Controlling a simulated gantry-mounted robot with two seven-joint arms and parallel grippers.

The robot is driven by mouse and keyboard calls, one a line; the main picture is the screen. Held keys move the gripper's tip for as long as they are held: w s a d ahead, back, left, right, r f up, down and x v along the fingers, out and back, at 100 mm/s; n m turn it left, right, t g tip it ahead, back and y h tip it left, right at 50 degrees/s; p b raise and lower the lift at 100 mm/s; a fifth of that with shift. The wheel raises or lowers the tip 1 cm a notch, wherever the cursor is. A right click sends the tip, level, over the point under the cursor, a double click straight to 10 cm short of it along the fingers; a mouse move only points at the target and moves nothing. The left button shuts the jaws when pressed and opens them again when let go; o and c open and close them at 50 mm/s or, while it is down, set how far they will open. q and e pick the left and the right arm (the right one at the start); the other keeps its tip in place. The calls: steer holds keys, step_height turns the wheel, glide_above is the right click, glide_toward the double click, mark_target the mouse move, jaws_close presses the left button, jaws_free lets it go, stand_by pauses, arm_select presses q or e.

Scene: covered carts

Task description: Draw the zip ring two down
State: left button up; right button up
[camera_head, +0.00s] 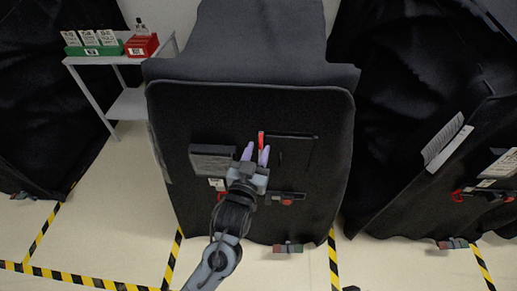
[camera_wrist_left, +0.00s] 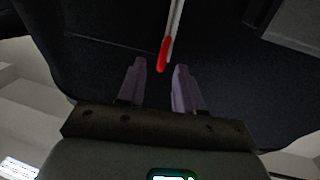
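A covered cart with a black front (camera_head: 185,120) stands in the middle of the head view. A red pull piece (camera_head: 261,138) stands upright on this front, just beyond my left gripper (camera_head: 256,152). In the left wrist view the red piece (camera_wrist_left: 163,54) hangs at the end of a pale strip, near the gap between the purple fingertips of the left gripper (camera_wrist_left: 160,66). The fingers are apart, and nothing shows held between them. I cannot make out a ring shape on the red piece. My right gripper is not in view.
A dark grey box (camera_head: 212,160) sits left of the gripper, and a small dark bar with a red part (camera_head: 286,201) sits lower right. A shelf cart (camera_head: 131,104) holds green and red bins. Another black covered cart (camera_head: 400,160) stands right. Striped tape (camera_head: 90,280) marks the floor.

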arm_select(q)
steer(key=shift+x, duration=0.8)
jaws_close()
stand_by(1.0)
